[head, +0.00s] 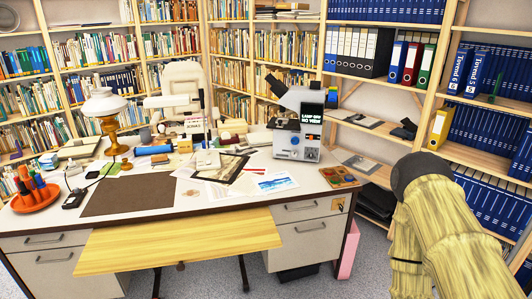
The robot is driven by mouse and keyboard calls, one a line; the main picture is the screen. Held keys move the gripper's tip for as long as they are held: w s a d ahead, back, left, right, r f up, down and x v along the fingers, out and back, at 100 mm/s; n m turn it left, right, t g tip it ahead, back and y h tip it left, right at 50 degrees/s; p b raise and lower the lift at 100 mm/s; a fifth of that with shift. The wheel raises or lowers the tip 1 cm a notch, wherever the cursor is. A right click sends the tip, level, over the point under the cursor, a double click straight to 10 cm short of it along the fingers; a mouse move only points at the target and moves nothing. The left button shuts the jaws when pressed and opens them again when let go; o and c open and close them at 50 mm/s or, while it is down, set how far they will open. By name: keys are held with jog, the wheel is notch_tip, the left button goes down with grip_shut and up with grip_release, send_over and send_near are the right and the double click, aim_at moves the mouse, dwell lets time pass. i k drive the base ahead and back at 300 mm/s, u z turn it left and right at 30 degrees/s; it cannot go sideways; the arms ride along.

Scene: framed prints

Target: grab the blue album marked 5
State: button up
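Two blue albums with white spine lettering lean on the upper right shelf. The right one (476,74) seems to carry a 5 low on its spine. The left one (459,70) seems to carry a 6, though the lettering is small. My arm, pale yellow and banded with a dark rounded joint, rises at the lower right, below and left of the albums. My gripper's fingers do not show, and nothing is seen touching the albums.
A row of dark blue volumes (485,205) fills the lower right shelf. A yellow binder (440,128) stands at the left end of the shelf below the albums. The cluttered desk (200,207) with a microscope (297,125) fills the left and middle.

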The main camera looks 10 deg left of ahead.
aim_at(481, 61)
jog(key=z, duration=0.9)
jog(key=i, duration=0.7)
jog(key=u, duration=0.35)
jog(key=i, duration=1.8)
jog(key=z, duration=0.5)
jog(key=i, duration=1)
jog(key=z, duration=0.3)
